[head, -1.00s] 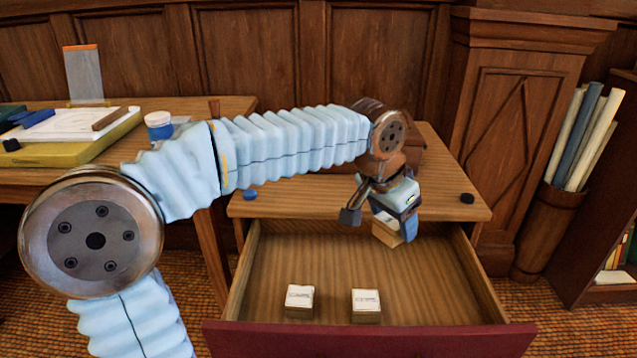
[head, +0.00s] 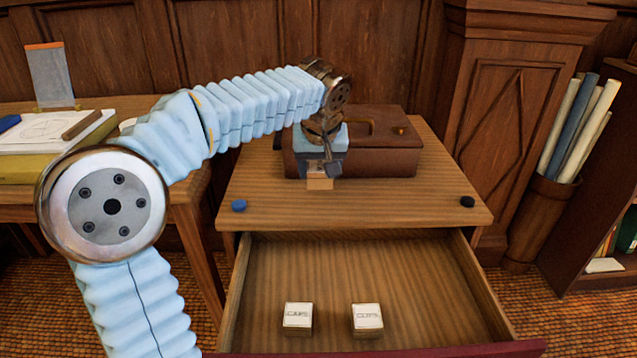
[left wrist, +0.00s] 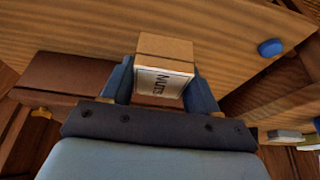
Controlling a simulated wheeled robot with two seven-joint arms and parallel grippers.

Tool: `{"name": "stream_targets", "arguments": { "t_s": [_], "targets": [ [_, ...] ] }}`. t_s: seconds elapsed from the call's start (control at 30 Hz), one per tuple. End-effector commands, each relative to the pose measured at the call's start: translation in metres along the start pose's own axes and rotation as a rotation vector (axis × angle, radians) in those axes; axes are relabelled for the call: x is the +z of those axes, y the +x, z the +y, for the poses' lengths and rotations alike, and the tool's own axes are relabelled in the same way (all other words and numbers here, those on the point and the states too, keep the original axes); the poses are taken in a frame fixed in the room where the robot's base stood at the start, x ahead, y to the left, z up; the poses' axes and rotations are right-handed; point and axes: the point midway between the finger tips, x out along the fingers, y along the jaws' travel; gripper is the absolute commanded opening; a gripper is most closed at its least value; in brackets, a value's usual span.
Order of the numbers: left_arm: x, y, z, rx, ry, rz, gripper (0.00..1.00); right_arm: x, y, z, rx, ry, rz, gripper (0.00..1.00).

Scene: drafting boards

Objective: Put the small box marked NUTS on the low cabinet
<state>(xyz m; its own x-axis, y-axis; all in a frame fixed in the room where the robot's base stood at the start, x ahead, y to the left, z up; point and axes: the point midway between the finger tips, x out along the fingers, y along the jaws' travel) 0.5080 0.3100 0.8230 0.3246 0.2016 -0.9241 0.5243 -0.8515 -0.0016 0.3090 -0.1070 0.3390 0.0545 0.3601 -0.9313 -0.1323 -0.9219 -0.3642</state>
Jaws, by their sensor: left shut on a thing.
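The small box marked NUTS (left wrist: 163,72) is cardboard brown with a white label, and it sits between the fingers of my left gripper (left wrist: 160,90) in the left wrist view. In the head view my left gripper (head: 320,170) is shut on this box (head: 319,183), over the back part of the low cabinet's wooden top (head: 350,212). I cannot tell whether the box touches the top. The cabinet's drawer (head: 355,265) is open below. My right gripper is not in view.
A brown case (head: 378,160) with a handle stands at the back of the cabinet top, close to my gripper. A blue knob-like piece (head: 239,205) and a black one (head: 467,202) lie near the front corners. Two small labelled boxes (head: 298,318) (head: 367,320) are in the drawer.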

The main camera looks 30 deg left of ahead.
Motion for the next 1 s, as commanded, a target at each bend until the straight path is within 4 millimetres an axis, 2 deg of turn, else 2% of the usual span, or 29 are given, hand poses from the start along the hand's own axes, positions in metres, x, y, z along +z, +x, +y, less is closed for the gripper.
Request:
{"name": "stream_targets", "arguments": {
  "t_s": [0.1,0.3,0.5,0.9,0.93,1.0],
  "targets": [
    [-0.006,0.019,-0.001,0.000,0.000,0.000,0.28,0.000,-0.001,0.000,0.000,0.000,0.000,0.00],
    [-0.012,0.039,-0.002,0.000,0.000,-0.002,0.28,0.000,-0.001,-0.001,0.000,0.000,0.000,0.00],
    [-0.001,0.065,-0.001,0.001,0.001,0.001,0.28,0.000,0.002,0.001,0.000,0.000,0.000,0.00],
    [0.001,0.071,-0.001,0.002,0.001,0.001,0.28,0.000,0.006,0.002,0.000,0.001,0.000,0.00],
    [0.001,0.070,-0.001,0.002,0.001,0.001,0.64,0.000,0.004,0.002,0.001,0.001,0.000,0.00],
    [0.001,0.070,-0.001,0.002,0.001,0.001,0.75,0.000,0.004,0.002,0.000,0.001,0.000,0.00]
  ]
}}
